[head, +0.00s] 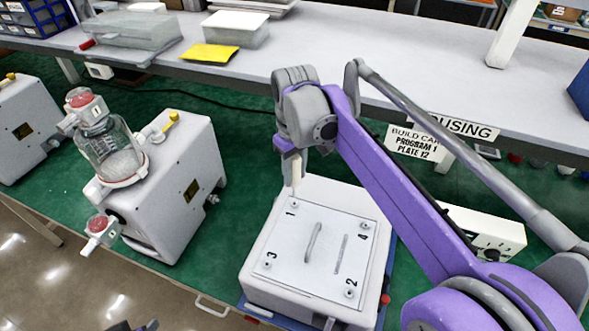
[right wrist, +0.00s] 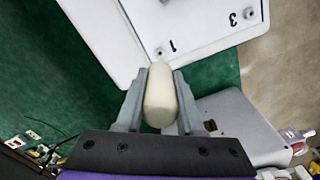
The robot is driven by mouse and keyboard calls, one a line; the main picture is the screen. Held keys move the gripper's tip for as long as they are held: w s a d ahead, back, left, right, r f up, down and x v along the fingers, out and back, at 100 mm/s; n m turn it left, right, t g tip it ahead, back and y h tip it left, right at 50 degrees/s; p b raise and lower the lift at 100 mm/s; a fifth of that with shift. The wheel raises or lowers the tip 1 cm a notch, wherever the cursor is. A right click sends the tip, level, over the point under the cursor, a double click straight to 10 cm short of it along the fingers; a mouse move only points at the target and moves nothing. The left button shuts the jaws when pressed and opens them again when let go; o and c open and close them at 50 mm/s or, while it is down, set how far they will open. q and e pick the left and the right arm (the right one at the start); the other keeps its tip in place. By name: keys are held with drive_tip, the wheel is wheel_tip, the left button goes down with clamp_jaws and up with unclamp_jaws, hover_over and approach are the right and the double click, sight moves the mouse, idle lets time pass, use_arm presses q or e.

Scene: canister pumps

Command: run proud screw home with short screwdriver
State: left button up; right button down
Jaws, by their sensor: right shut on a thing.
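My right gripper (head: 293,158) is shut on a short screwdriver with a cream handle, which shows in the head view (head: 296,172) and the right wrist view (right wrist: 160,98). The screwdriver points down over the corner marked 1 of a white plate (head: 290,245) on a pump housing. The screw by 1 (head: 294,203) shows just below it; the tip's contact cannot be told. Screws also show by 4 (head: 363,226), 3 (head: 267,265) and 2 (head: 349,293). Which stands proud is too small to tell. A dark tip, perhaps my left gripper (head: 148,326), shows at the bottom edge.
A pump with a glass jar (head: 112,153) stands to the left. Behind are a grey shelf (head: 330,45), clear bins and a yellow packet (head: 209,53). Green mat lies bare between the pumps.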

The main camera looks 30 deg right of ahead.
drive_tip(key=shift+s+f+b, duration=0.15)
drive_tip(key=shift+f+b, duration=0.35)
drive_tip(key=shift+f, duration=0.9)
drive_tip(key=shift+r+m, duration=0.2)
drive_tip(key=shift+m, duration=1.5)
drive_tip(key=m, duration=0.7)
drive_tip(key=shift+a+f, duration=0.1)
drive_tip(key=m, duration=1)
drive_tip(key=shift+m, duration=0.3)
drive_tip(key=shift+w+r+p, duration=0.2)
drive_tip(key=shift+r+p, duration=0.45)
drive_tip(key=shift+r, duration=0.25)
drive_tip(key=shift+w+r+p, duration=0.1)
drive_tip(key=shift+r+p, duration=0.25)
drive_tip(key=shift+r, duration=0.3)
use_arm(q)
drive_tip(key=shift+w+r, duration=0.35)
drive_tip(key=shift+r, duration=0.15)
drive_tip(key=shift+s, duration=0.15)
